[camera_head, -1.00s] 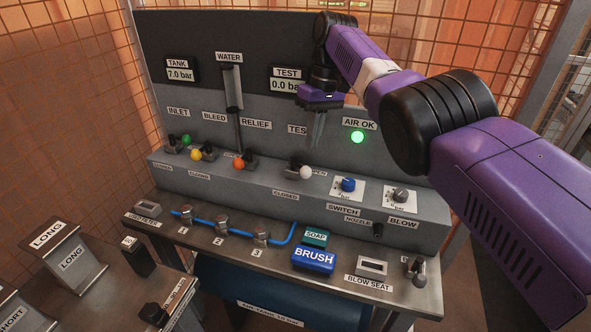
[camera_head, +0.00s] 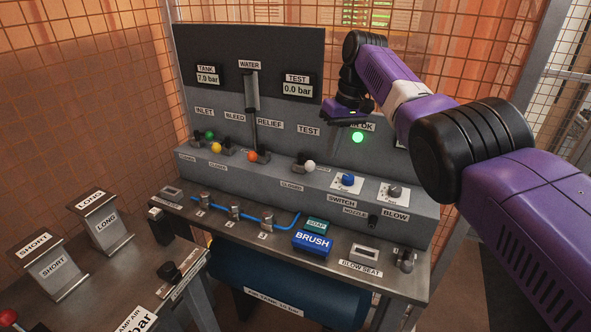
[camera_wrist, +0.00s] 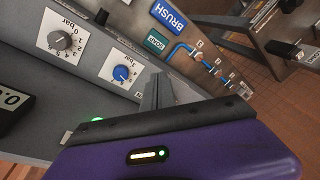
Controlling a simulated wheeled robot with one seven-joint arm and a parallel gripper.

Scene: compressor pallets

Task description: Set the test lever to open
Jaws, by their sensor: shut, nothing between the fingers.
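The test lever (camera_head: 309,167) has a white round knob and sits on the sloped console below the TEST label (camera_head: 308,130). Its CLOSED label (camera_head: 292,185) is below left of the knob; another small label to the right is partly hidden. I cannot tell the lever's exact setting. My gripper (camera_head: 339,138) points down, above and to the right of the white knob, apart from it and partly over the AIR OK label. Its fingers are together and empty, and they also show in the wrist view (camera_wrist: 158,90). The white knob is not visible in the wrist view.
Green, yellow and orange lever knobs (camera_head: 252,156) stand to the left. Blue (camera_head: 348,180) and grey (camera_head: 394,191) dials are to the right. The TEST display (camera_head: 297,86) reads 0.0 bar. A blue brush block (camera_head: 312,242) and a blow seat (camera_head: 364,255) lie on the bench in front.

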